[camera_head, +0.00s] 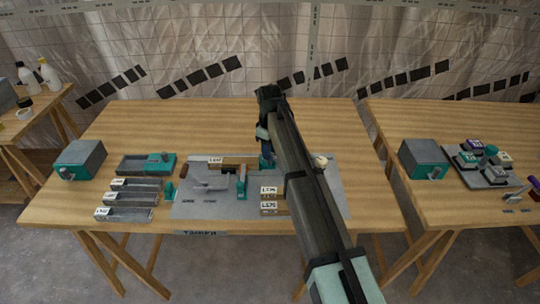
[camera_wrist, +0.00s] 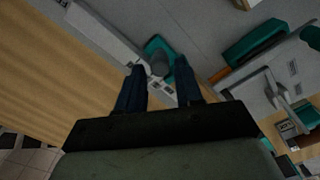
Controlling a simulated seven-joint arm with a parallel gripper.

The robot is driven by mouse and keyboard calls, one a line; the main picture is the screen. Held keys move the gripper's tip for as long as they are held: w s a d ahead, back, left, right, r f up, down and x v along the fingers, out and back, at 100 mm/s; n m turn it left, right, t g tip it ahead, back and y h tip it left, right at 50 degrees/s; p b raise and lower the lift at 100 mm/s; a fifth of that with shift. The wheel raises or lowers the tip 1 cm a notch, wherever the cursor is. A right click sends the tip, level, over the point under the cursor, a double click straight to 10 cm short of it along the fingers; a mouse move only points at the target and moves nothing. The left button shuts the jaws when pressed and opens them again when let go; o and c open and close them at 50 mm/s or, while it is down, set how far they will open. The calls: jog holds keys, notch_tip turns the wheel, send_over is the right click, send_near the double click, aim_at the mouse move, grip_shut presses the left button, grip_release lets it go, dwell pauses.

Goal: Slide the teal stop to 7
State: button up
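In the wrist view a teal stop (camera_wrist: 155,45) with a grey knob sits at the end of a light grey rail (camera_wrist: 102,34). Small pale and dark marks show just below it, too small to read. My gripper (camera_wrist: 160,70) points down at it with two dark blue fingers apart. The stop's knob lies just beyond and between the fingertips; I cannot tell whether they touch it. In the head view my gripper (camera_head: 267,158) is low over the grey panel's back part, and my arm hides much of the panel's right side.
The grey panel (camera_head: 205,208) lies on the wooden table and carries an upright teal part (camera_head: 242,184) and labelled blocks (camera_head: 269,190). Several grey trays (camera_head: 130,199) and a teal-grey box (camera_head: 80,159) stand at left. A second table (camera_head: 470,115) stands at right.

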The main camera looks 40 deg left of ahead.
jog(key=shift+f, duration=1.5)
jog(key=shift+c, duration=0.2)
grip_shut()
